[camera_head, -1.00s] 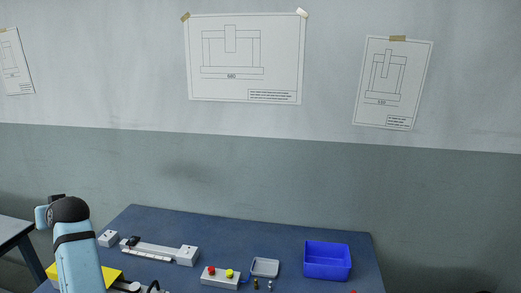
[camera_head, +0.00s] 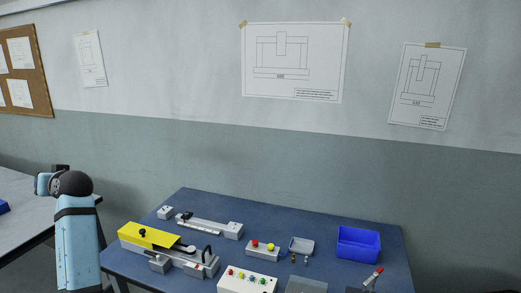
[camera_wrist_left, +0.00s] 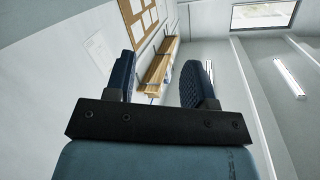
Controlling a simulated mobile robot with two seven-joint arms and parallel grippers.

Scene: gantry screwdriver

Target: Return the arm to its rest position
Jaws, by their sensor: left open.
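My left arm (camera_head: 77,240) stands upright at the left of the head view, left of the blue workbench. Its light blue link and dark joint show there, but its gripper does not. In the left wrist view my left gripper (camera_wrist_left: 160,82) is open and empty, with its two dark blue padded fingers apart. Beyond the fingers are the wall, a shelf and the ceiling. My right gripper is in neither view.
The blue workbench (camera_head: 196,201) holds a yellow-topped fixture (camera_head: 150,236), a grey rail (camera_head: 207,225), button boxes, a small grey tray (camera_head: 302,245) and a blue bin (camera_head: 358,244). Another table (camera_head: 30,215) stands at the left. A cork board (camera_head: 24,72) hangs on the wall.

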